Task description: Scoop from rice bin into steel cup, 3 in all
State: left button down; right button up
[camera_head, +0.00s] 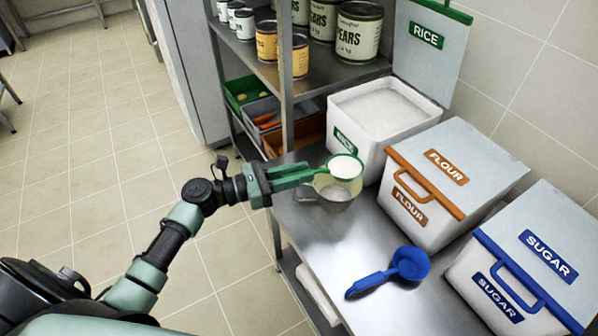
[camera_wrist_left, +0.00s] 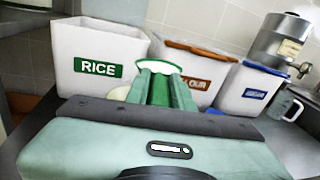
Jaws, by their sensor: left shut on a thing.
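The rice bin (camera_head: 372,135) stands open at the back of the steel counter, full of white rice; it also shows in the left wrist view (camera_wrist_left: 75,54). My left gripper (camera_head: 305,173) is shut on the handle of a green scoop (camera_head: 346,167). The scoop holds white rice and is held over the steel cup (camera_head: 336,204), partly covering it. Some pale contents show inside the cup. In the left wrist view the scoop (camera_wrist_left: 158,68) shows beyond the gripper. My right gripper is in neither view.
A flour bin (camera_head: 420,213) and a sugar bin (camera_head: 500,287), both closed, stand to the right. A blue scoop (camera_head: 408,263) lies on the counter (camera_head: 345,240) in front of the flour bin. A shelf with cans (camera_head: 357,32) stands behind. A dispenser (camera_wrist_left: 280,42) and a measuring jug (camera_wrist_left: 284,105) are at the far right.

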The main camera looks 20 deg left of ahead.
pick_arm(q)
jog(key=n+p, duration=0.1)
jog(key=r+n+p, duration=0.1)
jog(key=n, duration=0.1)
jog(key=n+p, duration=0.1)
jog(key=shift+w+a+r+n, duration=0.3)
jog(key=shift+w+r, duration=0.05)
jog(key=shift+r, duration=0.05)
jog(key=w+a+n+p, duration=0.1)
jog(key=n+p, duration=0.1)
jog(key=n, duration=0.2)
jog(key=w+a+f+n+p, duration=0.1)
jog(key=n+p, duration=0.1)
jog(key=n, duration=0.2)
jog(key=w+a+f+n+p, duration=0.1)
jog(key=n+p, duration=0.1)
jog(key=n, duration=0.2)
jog(key=shift+w, duration=0.2)
jog(key=shift+w+a+f+n+p, duration=0.15)
jog(key=shift+w+a+n+p, duration=0.1)
jog(key=shift+n, duration=0.65)
jog(key=shift+w+a+f+n+p, duration=0.15)
jog(key=shift+w+n, duration=0.1)
jog(key=shift+n, duration=0.65)
jog(key=shift+s, duration=0.1)
